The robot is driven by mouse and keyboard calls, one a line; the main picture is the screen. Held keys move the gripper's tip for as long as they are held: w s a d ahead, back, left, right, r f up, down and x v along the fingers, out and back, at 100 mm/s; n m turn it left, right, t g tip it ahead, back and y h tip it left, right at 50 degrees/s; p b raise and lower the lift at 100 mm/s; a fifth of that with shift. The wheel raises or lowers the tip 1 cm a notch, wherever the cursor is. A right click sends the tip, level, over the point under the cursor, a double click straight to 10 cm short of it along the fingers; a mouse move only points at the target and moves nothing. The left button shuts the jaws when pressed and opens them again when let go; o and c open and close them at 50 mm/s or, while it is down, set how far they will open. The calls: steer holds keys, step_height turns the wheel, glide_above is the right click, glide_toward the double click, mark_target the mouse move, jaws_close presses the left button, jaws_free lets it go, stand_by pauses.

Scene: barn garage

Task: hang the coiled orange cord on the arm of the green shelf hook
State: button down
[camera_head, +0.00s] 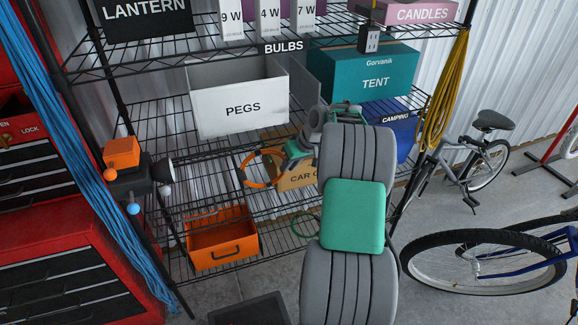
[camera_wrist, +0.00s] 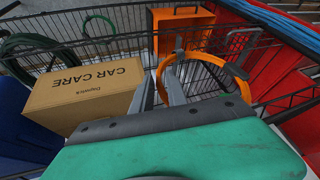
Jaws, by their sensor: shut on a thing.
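The coiled orange cord (camera_head: 247,179) is a thin ring with a dark piece on its edge. It hangs in front of the wire shelf, left of my gripper (camera_head: 287,161). In the wrist view, my gripper (camera_wrist: 166,84) is shut on the near side of the orange cord (camera_wrist: 216,61), and the ring extends to the right of the fingers. The exact contact is partly hidden by the fingers. I cannot make out a green shelf hook with certainty in either view. My grey arm with its green pad covers the right part of the shelf in the head view.
A CAR CARE box (camera_head: 299,178) sits close behind my gripper, with an orange bin (camera_head: 221,238) lower left. A white PEGS box (camera_head: 238,100) is above. A yellow cord (camera_head: 442,90) hangs at the right shelf end. Blue cord (camera_head: 70,150) and a red chest (camera_head: 85,245) stand left.

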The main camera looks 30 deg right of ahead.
steer(key=c, duration=1.2)
jaws_free()
steer(key=shift+c, duration=0.2)
steer(key=shift+f, duration=0.1)
steer(key=b+v, duration=0.1)
steer(key=v, duration=0.7)
steer(key=s+f+m+g, duration=0.3)
steer(key=s+f+m, duration=0.1)
steer(key=s+f, duration=0.55)
steer(key=s+a+f+m+g, duration=0.1)
steer(key=s+a+m, duration=0.1)
steer(key=s+a, duration=0.55)
steer(key=s+a+r+n+h, duration=0.1)
steer(key=s+a+r, duration=0.15)
steer(key=a, duration=0.35)
steer(key=s+a+r+n+h, duration=0.1)
steer(key=s+a+r+n, duration=0.15)
steer(key=a, duration=0.35)
steer(key=w+a+r+n+t, duration=0.2)
steer(key=a+r, duration=0.4)
steer(key=a, duration=0.4)
steer(key=shift+w+a+r+n+t, duration=0.2)
steer(key=shift+a+r+n+t, duration=0.15)
steer(key=shift+n, duration=0.4)
